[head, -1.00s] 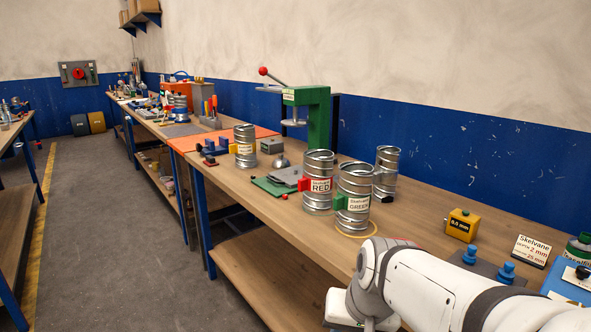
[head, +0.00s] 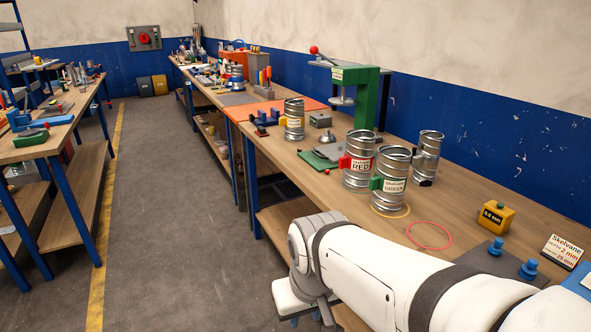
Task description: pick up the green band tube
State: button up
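The green band tube (head: 392,198) is a ribbed silver duct tube with a green block on its left side and a label reading GREEN. It stands upright on the wooden bench, at a thin yellow ring (head: 391,214). The red band tube (head: 358,181), with a red block and a RED label, stands close behind it to the left. My white arm reaches in from the lower right. Its end, with my gripper (head: 300,308), is low at the bottom, in front of the bench and well apart from the tube. The fingers cannot be made out.
A plain metal tube (head: 427,155) stands right of the green one, and a yellow-marked tube (head: 293,120) farther back. A pink ring (head: 429,235) lies nearer. A yellow 0.0 mm block (head: 494,217) and a green press (head: 357,92) also stand there. The left aisle floor is clear.

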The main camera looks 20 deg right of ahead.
aim_at(387, 187)
jog(key=u, duration=1.25)
jog(key=i, duration=2)
jog(key=z, duration=3.35)
jog(key=i, duration=1)
jog(key=z, duration=0.1)
